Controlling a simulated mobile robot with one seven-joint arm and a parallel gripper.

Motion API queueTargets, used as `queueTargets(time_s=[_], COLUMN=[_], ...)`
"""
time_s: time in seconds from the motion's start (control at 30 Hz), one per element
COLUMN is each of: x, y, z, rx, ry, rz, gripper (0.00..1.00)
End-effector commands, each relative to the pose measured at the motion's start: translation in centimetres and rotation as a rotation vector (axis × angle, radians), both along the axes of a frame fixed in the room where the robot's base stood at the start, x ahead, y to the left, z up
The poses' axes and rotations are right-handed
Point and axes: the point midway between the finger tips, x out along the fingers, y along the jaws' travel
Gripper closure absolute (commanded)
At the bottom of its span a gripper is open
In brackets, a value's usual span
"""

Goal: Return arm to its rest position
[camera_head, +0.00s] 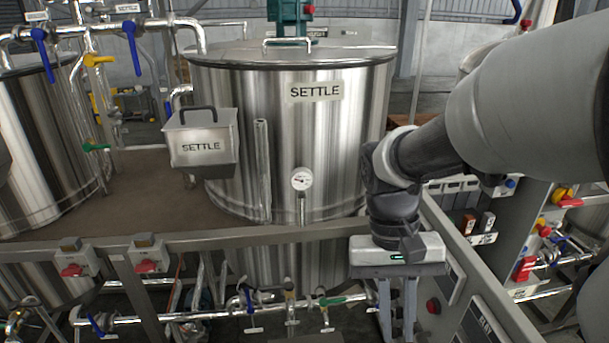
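My arm reaches in from the right side and bends down in front of the large steel SETTLE tank (340,130). My gripper (397,320) hangs below its white hand, pointing down, beside the rail and a grey panel. Its two fingers stand apart with a gap between them, and I see nothing held. The fingertips are at or beyond the bottom edge of the picture, so their ends are not clear.
A grey rail (215,241) with red switches crosses in front of the tank. Valves and pipes (250,312) run below it. A control panel (470,270) is close right of my gripper. A lidded SETTLE box (201,146) hangs at the tank's left.

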Motion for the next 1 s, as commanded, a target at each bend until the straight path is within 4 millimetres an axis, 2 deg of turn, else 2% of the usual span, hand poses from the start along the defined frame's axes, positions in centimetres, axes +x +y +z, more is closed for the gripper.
queueTargets(time_s=[0.03,0.2,0.4,0.6,1.0], x=[-0.1,-0.3,-0.7,-0.9,-0.9], y=[0.1,0.4,0.5,0.5,0.5], z=[1.4,5.0,8.3,9.5,9.6], rx=[0.038,0.114,0.12,0.105,0.105], ry=[-0.095,-0.387,-0.655,-0.762,-0.766], rz=[0.015,0.086,0.159,0.192,0.193], gripper=[0.84,0.84,0.84,0.84,0.84])
